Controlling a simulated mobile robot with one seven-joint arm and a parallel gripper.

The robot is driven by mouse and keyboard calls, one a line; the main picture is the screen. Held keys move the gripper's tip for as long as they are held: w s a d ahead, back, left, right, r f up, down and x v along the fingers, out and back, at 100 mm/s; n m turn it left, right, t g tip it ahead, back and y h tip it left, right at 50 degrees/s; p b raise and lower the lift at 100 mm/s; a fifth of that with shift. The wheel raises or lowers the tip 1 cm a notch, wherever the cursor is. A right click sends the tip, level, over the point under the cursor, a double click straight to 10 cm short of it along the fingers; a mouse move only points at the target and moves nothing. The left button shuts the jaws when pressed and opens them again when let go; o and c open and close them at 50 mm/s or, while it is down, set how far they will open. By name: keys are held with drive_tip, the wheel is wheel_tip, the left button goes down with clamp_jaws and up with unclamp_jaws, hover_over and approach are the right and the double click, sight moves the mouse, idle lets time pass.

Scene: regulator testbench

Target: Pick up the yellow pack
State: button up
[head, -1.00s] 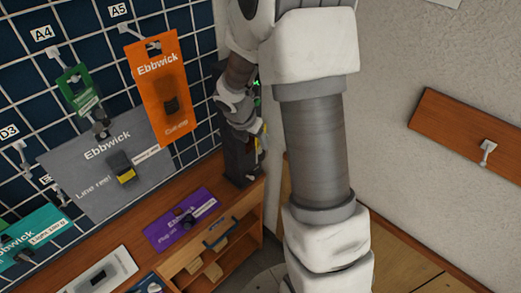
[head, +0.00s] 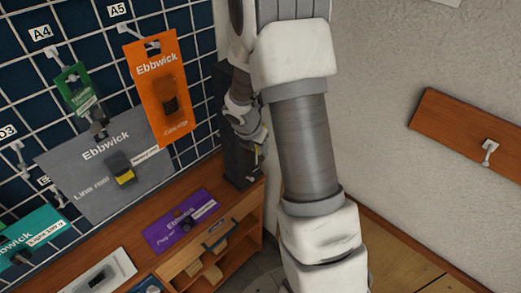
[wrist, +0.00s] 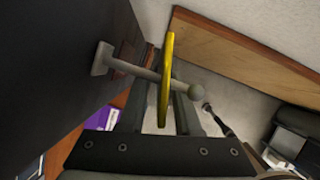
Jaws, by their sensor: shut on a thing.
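The yellow pack (wrist: 167,70) shows nearly edge-on in the wrist view, as a thin upright strip. My gripper (wrist: 168,112) is shut on its lower part, with a dark finger on each side. A grey peg (wrist: 135,70) with a ball end sticks out from a dark panel and crosses the pack's upper part. The pack appears to hang on this peg, between the panel and the ball end. In the head view my gripper (head: 257,147) is beside the dark stand and mostly hidden by my wrist; only a small yellow bit shows there.
The dark stand (head: 238,160) rises at the shelf's right end. A wire grid left of it holds an orange pack (head: 158,88), a grey pack (head: 105,170) and others. A purple pack (head: 180,220) lies on the shelf. A wooden board with a hook (head: 470,140) is on the right wall.

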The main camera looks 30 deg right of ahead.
clamp_jaws()
drive_tip(key=shift+r, duration=0.5)
drive_tip(key=s+d+b, duration=0.3)
drive_tip(key=s+d, duration=0.1)
drive_tip(key=s, duration=1.3)
drive_tip(key=shift+s+r, duration=0.25)
drive_tip(key=shift+w+a, duration=0.1)
